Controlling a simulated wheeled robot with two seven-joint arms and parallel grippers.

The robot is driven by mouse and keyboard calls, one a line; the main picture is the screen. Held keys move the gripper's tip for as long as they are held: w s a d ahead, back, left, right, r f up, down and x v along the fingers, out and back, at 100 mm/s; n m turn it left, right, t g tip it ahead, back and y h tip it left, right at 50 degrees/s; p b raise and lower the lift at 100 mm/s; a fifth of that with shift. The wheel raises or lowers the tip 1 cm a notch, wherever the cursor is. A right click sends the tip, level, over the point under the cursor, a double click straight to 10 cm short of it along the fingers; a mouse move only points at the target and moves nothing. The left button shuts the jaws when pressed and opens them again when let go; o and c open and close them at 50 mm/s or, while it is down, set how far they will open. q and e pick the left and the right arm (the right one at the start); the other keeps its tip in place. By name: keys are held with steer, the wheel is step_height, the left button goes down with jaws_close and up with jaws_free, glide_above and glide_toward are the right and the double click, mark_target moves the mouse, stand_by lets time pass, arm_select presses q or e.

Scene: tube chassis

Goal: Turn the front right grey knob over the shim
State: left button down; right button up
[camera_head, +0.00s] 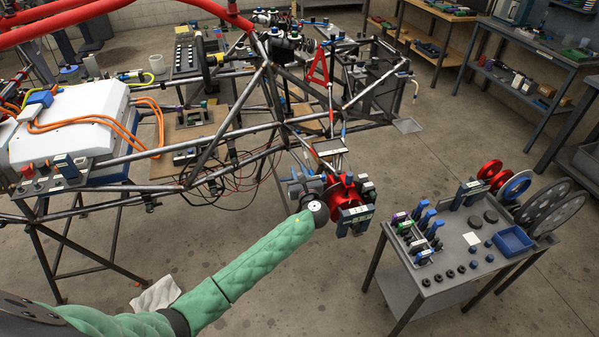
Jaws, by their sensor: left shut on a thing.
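My left arm in its green padded sleeve reaches in from the lower left to the front corner of the tube chassis (226,131). My left gripper (326,186) is at the red hub assembly (345,193) there, shut on a small part that looks like the grey knob. The fingertips and most of the knob are hidden by the wrist and the hub parts. Grey blocks with pale labels (356,214) sit at the front of the hub. The shim is too small or hidden to make out. My right gripper is out of view.
A grey cart (455,262) with clamps, pucks, a blue tray (513,240) and discs stands to the right, close to the hub. Loose wires (235,178) hang under the chassis. Workbenches line the back right. The floor in front of the hub is clear.

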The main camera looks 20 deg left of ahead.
arm_select(q)
steer(key=shift+y, duration=0.3)
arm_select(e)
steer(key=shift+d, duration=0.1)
arm_select(q)
steer(key=c, duration=1.3)
jaws_free()
steer(key=shift+o, duration=0.2)
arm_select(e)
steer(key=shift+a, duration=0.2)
arm_select(q)
steer(key=shift+s+d+f, duration=0.1)
steer(key=shift+s+d, duration=0.15)
steer(key=shift+s, duration=0.15)
steer(key=b+v, duration=0.3)
steer(key=v, duration=0.3)
steer(key=shift+s+d, duration=0.25)
steer(key=shift+s, duration=0.1)
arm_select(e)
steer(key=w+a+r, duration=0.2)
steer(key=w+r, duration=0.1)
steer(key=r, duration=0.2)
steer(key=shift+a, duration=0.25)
